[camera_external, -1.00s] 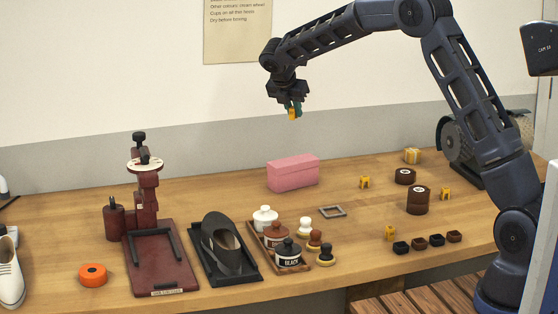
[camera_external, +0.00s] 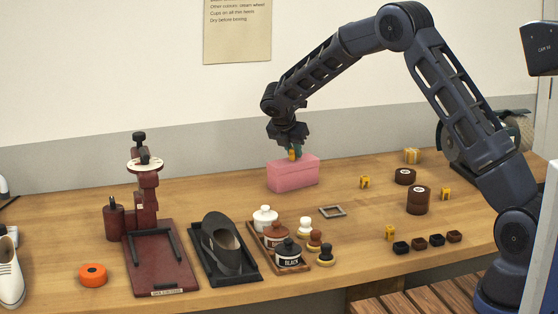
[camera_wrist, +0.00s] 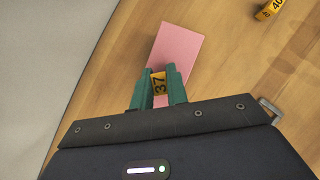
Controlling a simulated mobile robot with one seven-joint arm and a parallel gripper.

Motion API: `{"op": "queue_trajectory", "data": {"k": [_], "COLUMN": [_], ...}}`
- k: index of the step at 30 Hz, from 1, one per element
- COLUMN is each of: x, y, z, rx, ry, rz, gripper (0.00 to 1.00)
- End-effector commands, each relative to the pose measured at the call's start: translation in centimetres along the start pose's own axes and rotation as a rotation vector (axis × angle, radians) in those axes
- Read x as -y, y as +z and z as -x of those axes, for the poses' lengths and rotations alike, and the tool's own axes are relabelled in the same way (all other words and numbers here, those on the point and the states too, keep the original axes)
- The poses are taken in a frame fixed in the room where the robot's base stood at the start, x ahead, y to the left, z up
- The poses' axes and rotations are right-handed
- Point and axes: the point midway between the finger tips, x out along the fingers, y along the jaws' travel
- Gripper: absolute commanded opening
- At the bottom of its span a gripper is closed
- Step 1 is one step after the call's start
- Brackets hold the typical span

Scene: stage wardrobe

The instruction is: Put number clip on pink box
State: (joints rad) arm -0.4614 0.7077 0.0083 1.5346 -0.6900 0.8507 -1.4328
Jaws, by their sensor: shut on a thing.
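The pink box (camera_external: 293,175) sits on the table near the back, below my gripper (camera_external: 292,154). In the wrist view, my gripper (camera_wrist: 159,84) has green fingers shut on a yellow number clip (camera_wrist: 159,83) marked 37. The clip (camera_external: 292,154) shows in the external view just at the top of the box. In the wrist view the clip overlaps the near part of the pink box (camera_wrist: 179,50). I cannot tell whether the clip touches the box top.
Several other yellow clips stand to the right, one of them (camera_external: 364,182) nearest the box. A grey frame (camera_external: 332,211) lies in front of the box. Polish jars and brushes stand front left of it. The wall is close behind.

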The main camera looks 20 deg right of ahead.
Motion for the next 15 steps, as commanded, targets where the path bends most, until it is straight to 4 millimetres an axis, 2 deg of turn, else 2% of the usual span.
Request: {"op": "queue_trajectory", "data": {"k": [10, 11, 12, 13, 15], "x": [-0.02, -0.03, -0.03, -0.03, -0.02], "y": [-0.17, -0.14, -0.14, -0.14, -0.14], "z": [-0.25, -0.2, -0.19, -0.19, -0.19], "rx": [0.0, 0.0, 0.0, 0.0, 0.0], "ry": [0.0, 0.001, 0.001, 0.001, 0.0], "rz": [0.0, 0.0, 0.0, 0.0, 0.0], "gripper": [0.0, 0.21, 0.29, 0.35, 0.37]}}
